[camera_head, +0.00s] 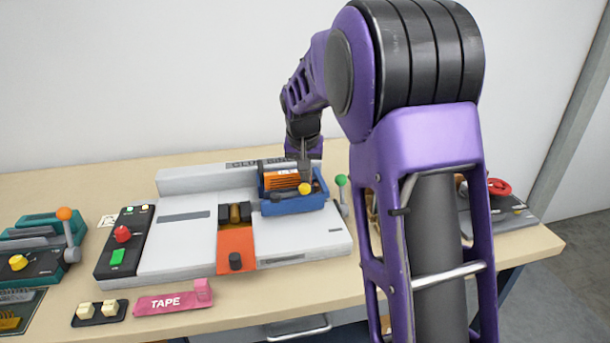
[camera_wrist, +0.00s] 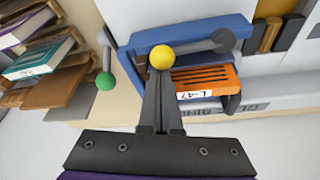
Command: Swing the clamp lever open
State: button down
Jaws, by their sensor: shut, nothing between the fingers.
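The clamp is a blue holder (camera_head: 292,206) on the white machine, with an orange block marked L-47 (camera_wrist: 206,80) in it. It also shows in the wrist view (camera_wrist: 137,40). Its lever is a dark grey bar (camera_wrist: 197,47) lying along the holder's front side, with a yellow ball knob (camera_head: 305,188) at its end; the knob also shows in the wrist view (camera_wrist: 161,57). My gripper (camera_head: 304,176) is shut and empty, pointing down. In the wrist view its fingertips (camera_wrist: 160,76) are right beside the knob; I cannot tell whether they touch it.
A green-knobbed lever (camera_head: 341,181) stands right of the holder. The white machine (camera_head: 185,245) carries an orange plate (camera_head: 236,249). A control panel (camera_head: 124,240), teal device (camera_head: 30,250) and pink tape dispenser (camera_head: 172,303) are left and in front. Stacked books (camera_wrist: 40,58) show in the wrist view.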

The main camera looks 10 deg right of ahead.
jog(key=shift+s, duration=0.2)
jog(key=m, duration=0.1)
jog(key=s+m+h, duration=0.1)
jog(key=shift+s+m, duration=0.3)
jog(key=shift+m, duration=0.1)
jog(key=s+a+m+g+h, duration=0.1)
jog(key=s+a+m+g, duration=0.2)
jog(key=m, duration=0.6)
jog(key=s, duration=0.2)
jog(key=shift+s+a+h, duration=0.2)
jog(key=shift+s+h, duration=0.1)
jog(key=shift+r+p, duration=0.1)
jog(key=shift+p, duration=0.25)
